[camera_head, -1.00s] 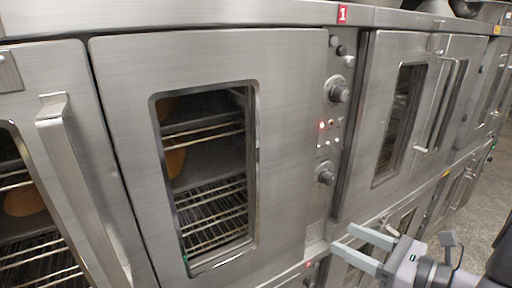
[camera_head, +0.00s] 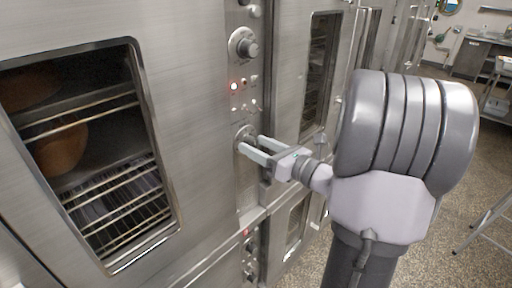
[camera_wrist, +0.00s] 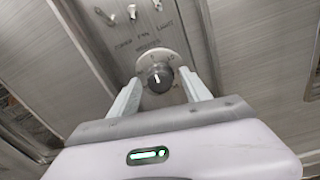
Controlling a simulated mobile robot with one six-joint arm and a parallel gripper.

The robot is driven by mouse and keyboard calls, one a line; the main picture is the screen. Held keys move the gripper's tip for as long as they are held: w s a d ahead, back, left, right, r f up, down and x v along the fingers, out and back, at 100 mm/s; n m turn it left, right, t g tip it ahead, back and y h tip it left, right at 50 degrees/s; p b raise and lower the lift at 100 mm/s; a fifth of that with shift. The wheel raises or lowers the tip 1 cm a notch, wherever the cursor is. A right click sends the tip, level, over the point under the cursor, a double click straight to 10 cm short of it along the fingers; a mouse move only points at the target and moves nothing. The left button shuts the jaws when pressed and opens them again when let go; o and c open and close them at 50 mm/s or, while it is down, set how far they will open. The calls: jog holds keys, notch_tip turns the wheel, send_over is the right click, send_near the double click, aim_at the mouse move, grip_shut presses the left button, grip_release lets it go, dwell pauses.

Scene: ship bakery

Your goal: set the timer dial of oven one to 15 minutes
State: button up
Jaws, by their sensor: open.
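The lower dial (camera_head: 244,132) of oven one is on the narrow control panel right of the glass door, mostly hidden by my fingers in the head view. In the wrist view the dial (camera_wrist: 157,77) is a dark round knob with a white pointer mark facing roughly up, on a pale ring with small markings, too blurred to read surely. My gripper (camera_head: 251,144) is open, its two pale fingers reaching to the panel. In the wrist view my gripper (camera_wrist: 159,78) has one fingertip on each side of the knob; I cannot tell whether they touch it.
An upper knob (camera_head: 243,45) is higher on the panel. The oven door (camera_head: 190,60) is shut. Another oven (camera_head: 318,75) stands to the right. Speckled floor (camera_head: 460,130) is open at right.

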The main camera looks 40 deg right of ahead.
jog(key=shift+w, duration=0.35)
grip_shut()
jog(key=shift+r, duration=0.1)
jog(key=shift+p, duration=0.3)
